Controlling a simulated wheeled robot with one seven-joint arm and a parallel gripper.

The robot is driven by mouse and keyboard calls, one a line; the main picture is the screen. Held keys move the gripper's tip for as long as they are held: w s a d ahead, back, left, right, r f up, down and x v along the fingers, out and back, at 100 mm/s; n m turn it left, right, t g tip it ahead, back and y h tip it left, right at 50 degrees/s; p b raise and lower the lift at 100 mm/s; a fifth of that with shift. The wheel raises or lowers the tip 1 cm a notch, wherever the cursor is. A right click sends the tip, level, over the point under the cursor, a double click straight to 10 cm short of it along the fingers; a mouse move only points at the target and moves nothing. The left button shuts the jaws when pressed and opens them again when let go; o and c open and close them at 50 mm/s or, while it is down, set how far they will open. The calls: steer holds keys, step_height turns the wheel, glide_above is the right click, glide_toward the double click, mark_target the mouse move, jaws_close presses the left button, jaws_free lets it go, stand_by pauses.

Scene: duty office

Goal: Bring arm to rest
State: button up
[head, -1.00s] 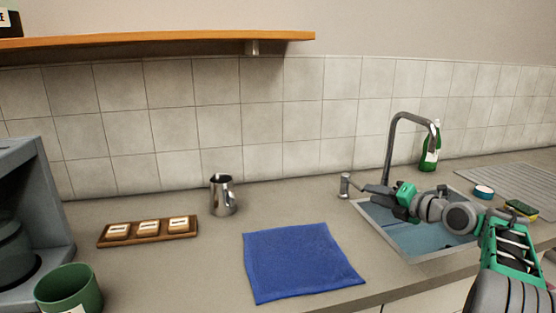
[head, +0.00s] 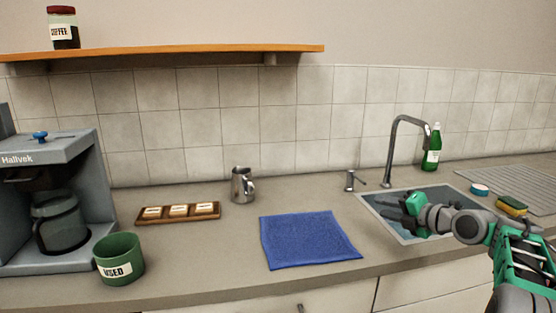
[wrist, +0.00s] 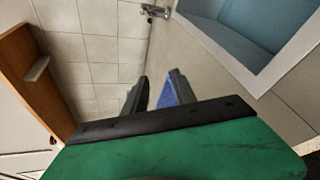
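My gripper (head: 398,200) is on the right in the head view, above the front-left part of the sink (head: 408,234). In the wrist view my gripper (wrist: 158,88) shows two dark fingers set apart, with nothing between them but the background. My arm reaches in from the right edge of the head view. Part of the sink is hidden behind my arm.
A blue cloth (head: 308,238) lies left of the sink. The faucet (head: 392,150) and soap pump (head: 350,181) stand behind it. A sponge (head: 512,205) lies right.

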steer(key=s+a+r+m+g+h+p, duration=0.25)
steer(key=s+a+m+g+p, duration=0.25)
steer(key=s+a+m+p, duration=0.5)
steer(key=s+a+f+m+g+h+p, duration=0.2)
steer(key=s+m, duration=0.6)
steer(key=s, duration=0.4)
steer(key=s+a+f+m+g+h+p, duration=0.2)
steer(key=s+a+f+m, duration=0.1)
steer(key=s+m, duration=0.6)
steer(key=s, duration=0.3)
steer(key=shift+f+m+g, duration=0.25)
steer(key=shift+m+g, duration=0.05)
steer(key=shift+g, duration=0.1)
